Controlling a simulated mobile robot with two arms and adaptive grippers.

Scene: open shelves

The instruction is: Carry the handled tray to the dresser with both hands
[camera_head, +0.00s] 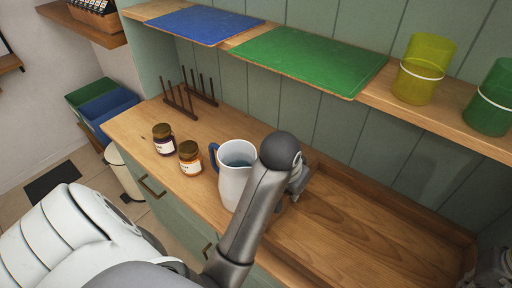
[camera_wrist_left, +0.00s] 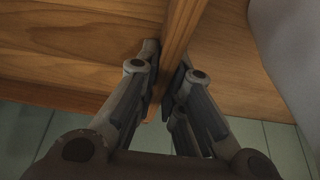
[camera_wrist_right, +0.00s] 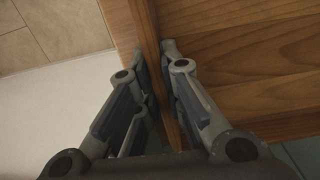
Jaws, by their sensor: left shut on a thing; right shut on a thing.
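The wooden tray (camera_head: 355,240) is at the right end of the dresser top (camera_head: 203,205), empty and roughly level; I cannot tell whether it rests there or hangs just above. My left gripper (camera_head: 297,188) is at its left end, partly hidden by my arm. In the left wrist view my left gripper (camera_wrist_left: 165,72) is shut on the tray's wall (camera_wrist_left: 180,30). In the right wrist view my right gripper (camera_wrist_right: 160,72) is shut on the opposite wall (camera_wrist_right: 146,25). Only a dark bit of my right gripper shows at the head view's bottom right corner.
A white pitcher (camera_head: 232,180) stands close to the tray's left end. Two jars (camera_head: 190,158) (camera_head: 163,139) and a peg rack (camera_head: 190,95) stand further left. A shelf above holds blue (camera_head: 205,25) and green boards (camera_head: 305,60) and yellow (camera_head: 423,70) and green cups (camera_head: 493,100).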

